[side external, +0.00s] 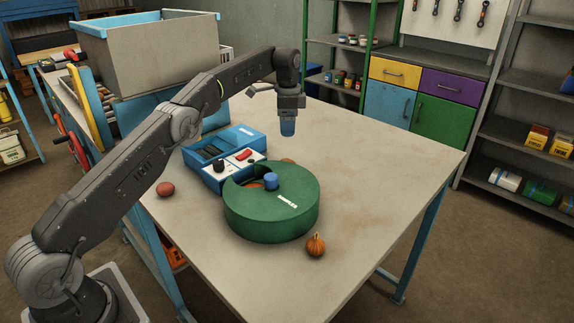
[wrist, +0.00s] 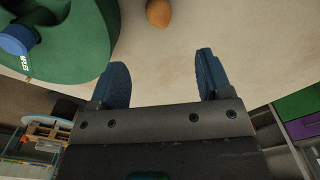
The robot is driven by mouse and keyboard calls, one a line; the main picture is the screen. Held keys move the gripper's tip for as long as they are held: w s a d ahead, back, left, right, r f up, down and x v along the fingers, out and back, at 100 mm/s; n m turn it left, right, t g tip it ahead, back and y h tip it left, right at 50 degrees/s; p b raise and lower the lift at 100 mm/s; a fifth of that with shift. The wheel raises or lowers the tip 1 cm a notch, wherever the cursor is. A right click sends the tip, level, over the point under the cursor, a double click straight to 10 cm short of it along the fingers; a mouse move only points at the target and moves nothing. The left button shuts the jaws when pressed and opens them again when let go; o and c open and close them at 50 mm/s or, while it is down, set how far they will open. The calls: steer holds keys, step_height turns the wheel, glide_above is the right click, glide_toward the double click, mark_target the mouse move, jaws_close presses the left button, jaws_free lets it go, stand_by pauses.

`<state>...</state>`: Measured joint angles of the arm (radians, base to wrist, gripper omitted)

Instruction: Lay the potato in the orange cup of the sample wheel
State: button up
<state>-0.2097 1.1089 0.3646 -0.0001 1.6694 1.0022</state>
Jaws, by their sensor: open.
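The sample wheel is a round green drum (side external: 270,215) with a blue knob (side external: 271,182) on top. An opening in its lid shows a bit of orange (side external: 256,184) inside, partly hidden by the lid and knob. The wheel (wrist: 75,50) also fills the upper left of the wrist view. A brown, rounded thing that looks like the potato (wrist: 158,12) lies on the table at the top of the wrist view, cut by the edge. In the side view only a sliver of it (side external: 287,161) shows behind the wheel. My gripper (side external: 288,132) is open, empty and above the table beyond the wheel.
A blue box with a white control panel (side external: 222,172) stands against the wheel's far left. A reddish round thing (side external: 165,189) lies at the table's left, and a small orange pumpkin (side external: 315,245) lies right of the wheel. The table's right side (side external: 400,160) is clear.

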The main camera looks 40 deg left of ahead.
mark_target(287, 160)
step_height(287, 160, down, 12)
steer(key=shift+f, duration=0.2)
stand_by(0.5)
steer(key=shift+c, duration=0.5)
steer(key=c, duration=1)
steer(key=shift+r, duration=0.15)
